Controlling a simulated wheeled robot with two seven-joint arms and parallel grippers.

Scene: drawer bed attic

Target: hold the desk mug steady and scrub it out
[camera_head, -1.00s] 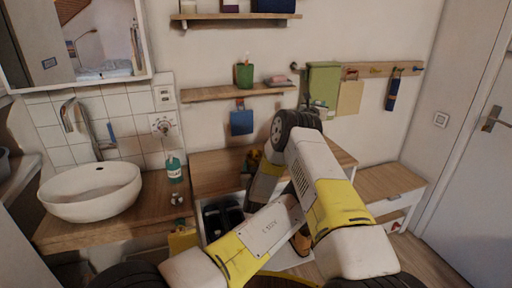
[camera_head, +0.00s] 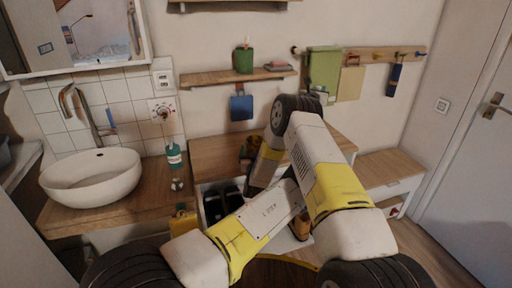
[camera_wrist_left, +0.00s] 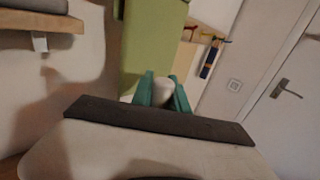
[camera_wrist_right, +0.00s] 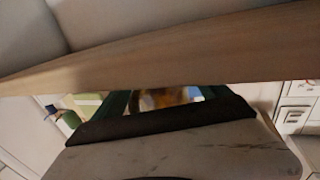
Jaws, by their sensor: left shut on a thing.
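In the left wrist view my left gripper (camera_wrist_left: 163,84) has its teal fingers closed around a small pale, rounded thing (camera_wrist_left: 163,93). Only part of it shows, so I cannot tell whether it is the desk mug. In the right wrist view my right gripper (camera_wrist_right: 165,98) has its fingers well apart, with only a blurred brown and orange background between them. A wooden edge (camera_wrist_right: 170,52) crosses close in front of it. In the head view my crossed arms hide both fingertips. I make out no mug or scrubbing tool clearly.
A white basin (camera_head: 92,176) and a teal bottle (camera_head: 174,156) stand on the left counter. A wall shelf (camera_head: 215,78) holds a green cup (camera_head: 243,60). A green towel (camera_head: 323,75) hangs from the rail. An open drawer (camera_head: 203,205) holds dark things. A low cabinet (camera_head: 385,172) stands right.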

